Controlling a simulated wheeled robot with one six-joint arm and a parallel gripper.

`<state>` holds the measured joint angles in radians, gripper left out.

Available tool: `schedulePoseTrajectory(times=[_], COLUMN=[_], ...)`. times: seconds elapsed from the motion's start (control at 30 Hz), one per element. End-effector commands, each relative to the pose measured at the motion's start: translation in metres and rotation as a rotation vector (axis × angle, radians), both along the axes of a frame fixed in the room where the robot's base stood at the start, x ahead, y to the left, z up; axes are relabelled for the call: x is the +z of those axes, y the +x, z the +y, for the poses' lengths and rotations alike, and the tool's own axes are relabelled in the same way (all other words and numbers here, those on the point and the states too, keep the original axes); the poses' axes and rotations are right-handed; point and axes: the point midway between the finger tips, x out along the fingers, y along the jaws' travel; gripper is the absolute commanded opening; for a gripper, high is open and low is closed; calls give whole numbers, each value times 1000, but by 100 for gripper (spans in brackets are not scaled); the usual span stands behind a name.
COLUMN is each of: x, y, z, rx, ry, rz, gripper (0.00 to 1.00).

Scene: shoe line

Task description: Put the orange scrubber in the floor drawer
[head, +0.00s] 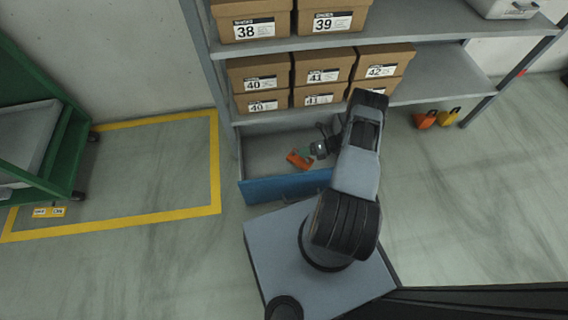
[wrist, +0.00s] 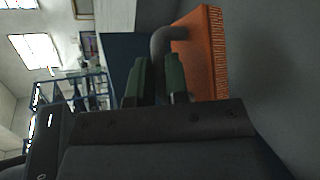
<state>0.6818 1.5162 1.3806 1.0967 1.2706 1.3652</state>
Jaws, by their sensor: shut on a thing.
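The orange scrubber (head: 298,160) is at my gripper (head: 318,150), over the open floor drawer (head: 262,188) under the shelf. In the wrist view the scrubber (wrist: 208,55) is an orange block with bristles and a grey curved handle. The green-padded fingers of my gripper (wrist: 160,82) are shut on that handle. The drawer has a blue front and is pulled out. I cannot tell whether the scrubber touches the drawer floor.
Shoe boxes (head: 322,67) stand on the shelf above the drawer. Orange and yellow items (head: 425,119) are on the floor at right. A green cart (head: 50,140) stands at left by yellow floor lines. The floor between the cart and drawer is clear.

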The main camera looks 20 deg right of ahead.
Motion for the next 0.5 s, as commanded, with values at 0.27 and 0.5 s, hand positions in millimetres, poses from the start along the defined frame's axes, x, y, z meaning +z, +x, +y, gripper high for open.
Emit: schedulePoseTrajectory(times=[0.27, 0.5], x=[-36, -72], y=[30, 45], z=[64, 92], rx=[8, 5], ry=[0, 0], rz=[1, 1], gripper=[0, 0])
